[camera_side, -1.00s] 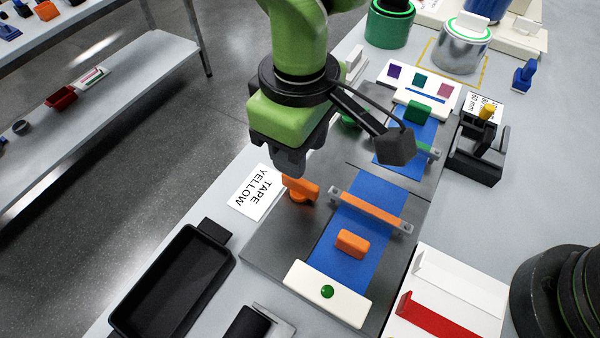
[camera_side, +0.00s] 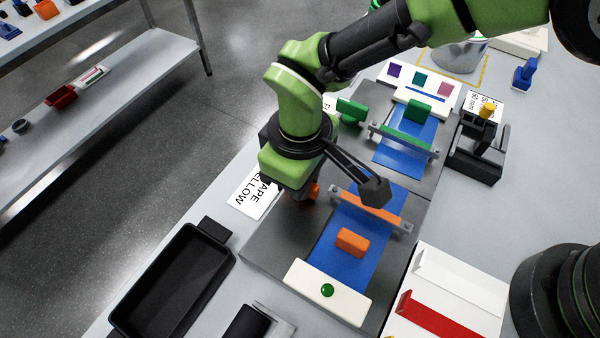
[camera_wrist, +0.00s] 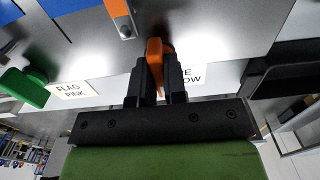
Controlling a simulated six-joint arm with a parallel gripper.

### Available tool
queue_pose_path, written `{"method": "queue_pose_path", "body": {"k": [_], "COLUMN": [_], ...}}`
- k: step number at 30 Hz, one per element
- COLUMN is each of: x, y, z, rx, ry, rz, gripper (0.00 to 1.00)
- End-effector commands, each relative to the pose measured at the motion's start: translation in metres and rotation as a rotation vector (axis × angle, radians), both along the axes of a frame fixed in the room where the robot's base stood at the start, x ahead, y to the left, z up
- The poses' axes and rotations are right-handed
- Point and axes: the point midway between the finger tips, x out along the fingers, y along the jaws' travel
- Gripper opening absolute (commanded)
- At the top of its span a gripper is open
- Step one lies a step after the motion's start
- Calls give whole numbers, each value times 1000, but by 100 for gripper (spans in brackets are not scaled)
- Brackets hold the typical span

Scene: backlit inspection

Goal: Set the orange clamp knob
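The orange clamp knob (camera_side: 315,190) is mostly hidden behind my gripper in the side view, near the left end of the orange clamp bar (camera_side: 370,206). In the wrist view the knob (camera_wrist: 155,60) stands between the two dark fingers of my gripper (camera_wrist: 158,80). The fingers are close together, and the knob fills the narrow gap between them. My gripper is low over the knob, pointing down. The orange bar (camera_wrist: 119,14) also shows in the wrist view, ahead of the fingers. It lies across a blue strip (camera_side: 338,262).
An orange block (camera_side: 352,242) lies on the blue strip. A green knob (camera_side: 350,110) and green clamp bar (camera_side: 404,140) are farther back. A black tray (camera_side: 172,285) is at front left, a yellow-tape label (camera_side: 252,196) left of my gripper. A white box (camera_side: 450,290) stands at right.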

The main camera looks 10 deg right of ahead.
Motion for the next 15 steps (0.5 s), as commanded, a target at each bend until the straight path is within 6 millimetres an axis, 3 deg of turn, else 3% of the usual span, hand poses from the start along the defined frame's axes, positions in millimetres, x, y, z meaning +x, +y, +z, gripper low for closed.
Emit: {"method": "queue_pose_path", "body": {"k": [15], "x": [0], "y": [0], "z": [0], "rx": [-1], "ry": [1], "rz": [-120], "gripper": [0]}}
